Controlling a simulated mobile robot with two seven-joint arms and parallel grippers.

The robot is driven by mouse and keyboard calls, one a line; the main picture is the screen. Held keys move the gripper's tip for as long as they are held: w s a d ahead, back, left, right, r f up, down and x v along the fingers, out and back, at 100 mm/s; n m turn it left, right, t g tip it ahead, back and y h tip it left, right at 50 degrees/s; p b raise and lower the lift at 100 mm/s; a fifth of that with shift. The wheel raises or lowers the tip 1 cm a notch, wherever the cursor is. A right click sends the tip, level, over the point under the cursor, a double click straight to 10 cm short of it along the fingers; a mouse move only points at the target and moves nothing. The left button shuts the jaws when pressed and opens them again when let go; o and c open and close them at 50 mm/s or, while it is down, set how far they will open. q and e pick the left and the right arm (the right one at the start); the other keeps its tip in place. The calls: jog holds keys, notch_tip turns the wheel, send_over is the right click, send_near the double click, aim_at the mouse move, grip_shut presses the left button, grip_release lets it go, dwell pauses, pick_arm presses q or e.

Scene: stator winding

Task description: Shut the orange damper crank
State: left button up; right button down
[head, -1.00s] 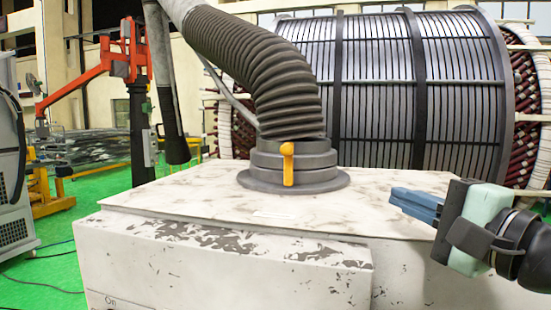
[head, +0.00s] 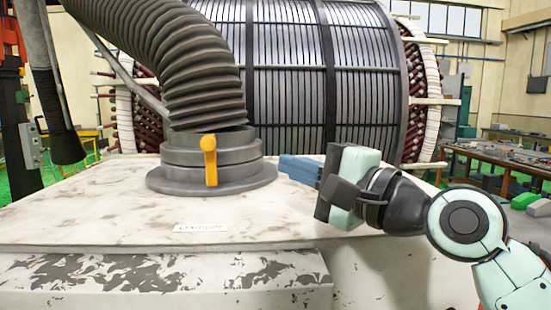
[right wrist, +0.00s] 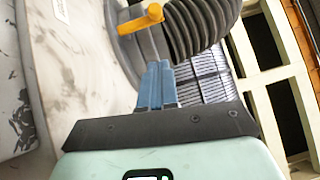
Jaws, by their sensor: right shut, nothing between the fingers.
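The orange damper crank (head: 210,160) is on the front of the grey round collar (head: 225,182) at the foot of the ribbed hose. Its lever hangs straight down from its round hub. It also shows in the right wrist view (right wrist: 140,20), beyond my fingertips and a little left of them. My right gripper (head: 284,167) is to the right of the collar, its blue fingers shut, empty and pointing left toward it. In the right wrist view the fingers (right wrist: 157,68) lie together, and I see a gap between them and the crank. My left gripper is out of view.
The collar stands on a worn white cabinet top (head: 100,215) with a small label (head: 200,227) in front of it. The thick ribbed hose (head: 185,65) rises from the collar. A large stator (head: 290,70) stands behind. The cabinet top in front of the crank is clear.

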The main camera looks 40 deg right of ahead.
jog(key=p, duration=0.3)
send_near(211, 160)
jog(key=w+d+r, duration=0.2)
jog(key=r, duration=0.1)
jog(key=shift+w+d+r, duration=0.25)
jog(key=shift+w+d, duration=0.05)
jog(key=shift+w, duration=0.1)
jog(key=shift+w+a+r, duration=0.1)
jog(key=shift+w+a, duration=0.2)
jog(key=shift+a, duration=0.2)
jog(key=shift+w+a+r, duration=0.1)
jog(key=shift+w+a, duration=0.2)
jog(key=shift+a, duration=0.2)
jog(key=shift+w+a+p, duration=0.3)
jog(key=shift+a+p, duration=0.05)
jog(key=shift+a, duration=0.15)
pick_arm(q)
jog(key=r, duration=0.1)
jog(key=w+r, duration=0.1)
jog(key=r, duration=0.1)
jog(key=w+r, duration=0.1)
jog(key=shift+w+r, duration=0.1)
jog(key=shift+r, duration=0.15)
pick_arm(e)
jog(key=shift+f, duration=0.1)
